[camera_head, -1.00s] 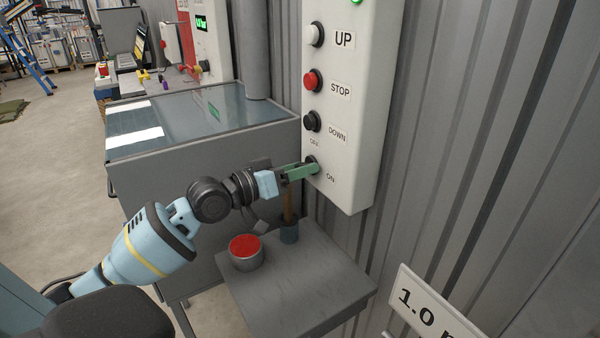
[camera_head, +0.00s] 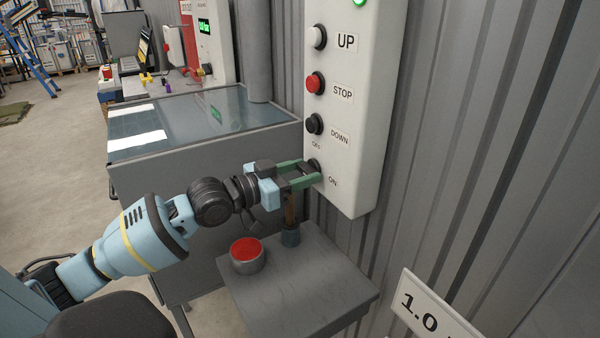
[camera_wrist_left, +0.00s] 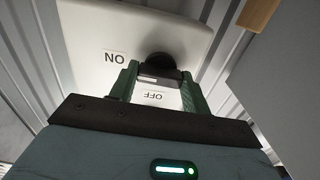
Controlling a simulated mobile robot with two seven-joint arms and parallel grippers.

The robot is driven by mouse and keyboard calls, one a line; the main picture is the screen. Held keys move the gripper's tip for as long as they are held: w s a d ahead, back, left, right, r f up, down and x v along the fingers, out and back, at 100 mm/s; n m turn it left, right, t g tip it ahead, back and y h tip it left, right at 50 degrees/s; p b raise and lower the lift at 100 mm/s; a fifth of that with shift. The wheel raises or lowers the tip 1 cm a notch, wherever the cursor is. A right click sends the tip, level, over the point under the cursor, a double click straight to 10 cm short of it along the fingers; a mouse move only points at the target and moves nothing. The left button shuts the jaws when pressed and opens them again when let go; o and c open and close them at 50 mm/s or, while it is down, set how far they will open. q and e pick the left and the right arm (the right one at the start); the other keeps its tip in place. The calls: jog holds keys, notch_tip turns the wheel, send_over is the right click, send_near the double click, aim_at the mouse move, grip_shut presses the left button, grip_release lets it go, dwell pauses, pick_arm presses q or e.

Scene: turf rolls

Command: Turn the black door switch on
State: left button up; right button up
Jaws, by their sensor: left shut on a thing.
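The black door switch (camera_head: 314,164) is the lowest control on the white control box (camera_head: 348,190), between the OFF and ON labels. My left gripper (camera_head: 313,171) reaches it from the left, its green fingers on either side of the knob. In the left wrist view the black switch (camera_wrist_left: 160,66) sits between the fingertips of the left gripper (camera_wrist_left: 157,78), which are shut on it. The ON label (camera_wrist_left: 115,58) and the OFF label (camera_wrist_left: 153,96) show there too. The fingers partly hide the knob in the head view. My right gripper is not in view.
Above the switch are a black DOWN button (camera_head: 314,124), a red STOP button (camera_head: 315,83) and a white UP button (camera_head: 318,37). Below my gripper stands a grey table (camera_head: 310,290) with a red-topped button (camera_head: 246,253) and an upright brown handle (camera_head: 290,212). A corrugated wall is at right.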

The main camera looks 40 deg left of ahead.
aim_at(302, 172)
pick_arm(q)
jog(key=o, duration=1)
jog(key=shift+s, duration=0.1)
jog(key=shift+v, duration=3.85)
